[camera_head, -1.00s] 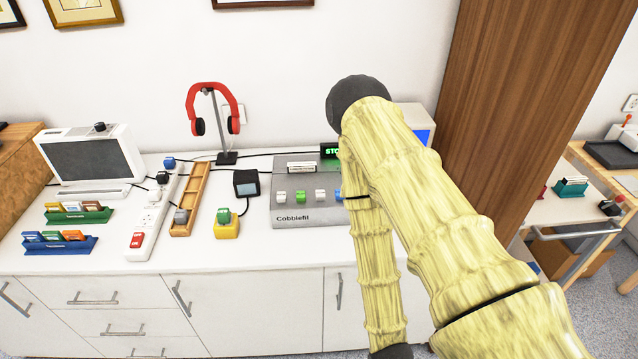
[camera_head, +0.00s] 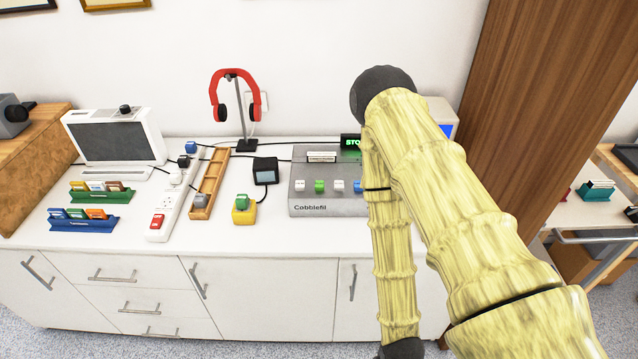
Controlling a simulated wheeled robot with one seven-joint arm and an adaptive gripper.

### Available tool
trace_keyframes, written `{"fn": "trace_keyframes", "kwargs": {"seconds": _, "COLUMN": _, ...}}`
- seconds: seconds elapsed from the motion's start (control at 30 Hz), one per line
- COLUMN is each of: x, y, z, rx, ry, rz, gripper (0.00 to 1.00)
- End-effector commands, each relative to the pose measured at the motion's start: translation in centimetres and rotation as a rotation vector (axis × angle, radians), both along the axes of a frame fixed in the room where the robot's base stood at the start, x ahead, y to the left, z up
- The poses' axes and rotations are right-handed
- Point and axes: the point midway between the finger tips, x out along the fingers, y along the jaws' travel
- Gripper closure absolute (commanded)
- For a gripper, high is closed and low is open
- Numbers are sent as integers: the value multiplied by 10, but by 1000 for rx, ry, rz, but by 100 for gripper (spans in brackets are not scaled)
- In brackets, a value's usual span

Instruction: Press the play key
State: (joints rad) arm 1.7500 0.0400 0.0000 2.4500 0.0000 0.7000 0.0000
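A grey player (camera_head: 330,204) labelled "Cobblefil" stands on the white cabinet top. Along its front is a row of keys: a white key (camera_head: 300,186), a green key (camera_head: 319,186), another white key (camera_head: 338,186) and a blue key (camera_head: 358,186). No symbols are readable on them, so I cannot tell which is play. A small display (camera_head: 351,142) behind it shows green letters, "STO", the rest hidden by my arm. My yellow arm covers the player's right end. My gripper is not visible.
Left of the player are a black device (camera_head: 265,171), a yellow block with a green button (camera_head: 244,211), a wooden tray (camera_head: 211,181), a power strip (camera_head: 176,203), red headphones (camera_head: 237,96) on a stand and a monitor (camera_head: 109,140). A brown wooden panel (camera_head: 535,100) rises at right.

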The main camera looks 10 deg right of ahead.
Motion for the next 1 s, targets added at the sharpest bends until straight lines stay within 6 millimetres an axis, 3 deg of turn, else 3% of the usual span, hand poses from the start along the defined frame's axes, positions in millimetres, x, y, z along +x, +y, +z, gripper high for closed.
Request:
{"fn": "trace_keyframes", "kwargs": {"seconds": 0.07, "x": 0, "y": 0, "z": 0, "rx": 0, "ry": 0, "rz": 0, "gripper": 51}}
{"fn": "trace_keyframes", "kwargs": {"seconds": 0.33, "x": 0, "y": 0, "z": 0, "rx": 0, "ry": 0, "rz": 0, "gripper": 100}}
{"fn": "trace_keyframes", "kwargs": {"seconds": 1.0, "x": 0, "y": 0, "z": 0, "rx": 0, "ry": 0, "rz": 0, "gripper": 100}}
